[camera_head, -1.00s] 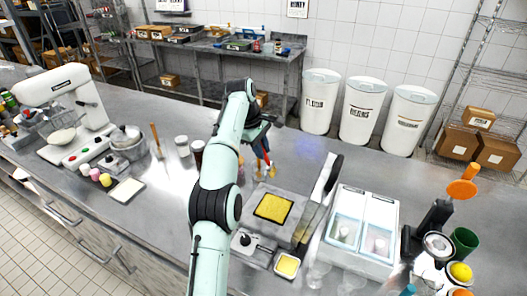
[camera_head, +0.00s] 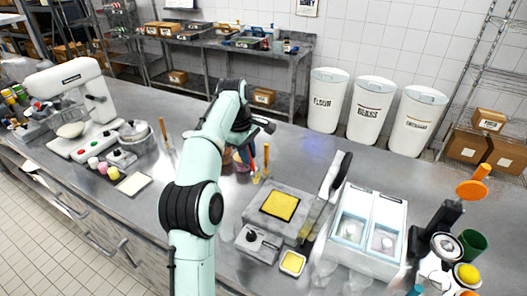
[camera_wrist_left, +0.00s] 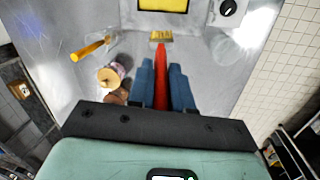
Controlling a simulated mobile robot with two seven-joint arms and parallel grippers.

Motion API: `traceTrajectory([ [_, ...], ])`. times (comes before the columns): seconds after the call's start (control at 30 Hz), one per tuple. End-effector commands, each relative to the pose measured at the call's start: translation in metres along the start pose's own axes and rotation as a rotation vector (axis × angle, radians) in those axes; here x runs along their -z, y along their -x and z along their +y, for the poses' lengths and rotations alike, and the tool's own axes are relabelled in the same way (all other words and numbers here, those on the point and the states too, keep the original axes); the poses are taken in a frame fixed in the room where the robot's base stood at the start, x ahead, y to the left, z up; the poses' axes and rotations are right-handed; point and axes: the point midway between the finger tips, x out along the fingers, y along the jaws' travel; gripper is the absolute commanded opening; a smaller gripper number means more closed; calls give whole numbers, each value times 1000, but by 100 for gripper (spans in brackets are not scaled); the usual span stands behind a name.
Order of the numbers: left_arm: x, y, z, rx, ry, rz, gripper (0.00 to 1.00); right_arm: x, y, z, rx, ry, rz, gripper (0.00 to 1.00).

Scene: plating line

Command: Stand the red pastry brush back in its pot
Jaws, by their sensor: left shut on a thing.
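My left gripper (camera_wrist_left: 167,84) is shut on the red pastry brush (camera_wrist_left: 161,75), its blue fingers on either side of the red handle. The pale bristles (camera_wrist_left: 160,37) point away from the gripper. That yellow handle (camera_wrist_left: 90,48) leans in what looks like a clear container, left of the brush in the wrist view. I cannot tell whether this container is the brush's pot. My right gripper is not in view.
A lidded jar (camera_wrist_left: 112,75) stands close to the left of my fingers. A grey device with a yellow top (camera_head: 280,205) sits just in front of the brush. A white two-bin unit (camera_head: 366,228) is farther right.

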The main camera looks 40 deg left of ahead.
Motion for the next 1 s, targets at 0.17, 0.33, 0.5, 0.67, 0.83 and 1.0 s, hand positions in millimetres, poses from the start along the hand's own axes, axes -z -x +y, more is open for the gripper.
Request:
traceTrajectory([
  [0.17, 7, 4, -47, 52, -6, 60, 0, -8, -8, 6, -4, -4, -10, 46],
  [0.33, 7, 8, -87, 100, -30, 114, 0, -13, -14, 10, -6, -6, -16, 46],
  [0.5, 4, 10, -115, 134, -60, 151, 0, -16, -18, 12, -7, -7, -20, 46],
  [0.67, 2, 11, -127, 147, -77, 168, 0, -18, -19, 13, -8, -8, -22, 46],
  [0.83, 2, 8, -130, 151, -81, 171, 0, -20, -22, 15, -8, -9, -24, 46],
  [1.0, 2, -1, -132, 152, -80, 171, 0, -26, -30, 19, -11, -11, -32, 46],
])
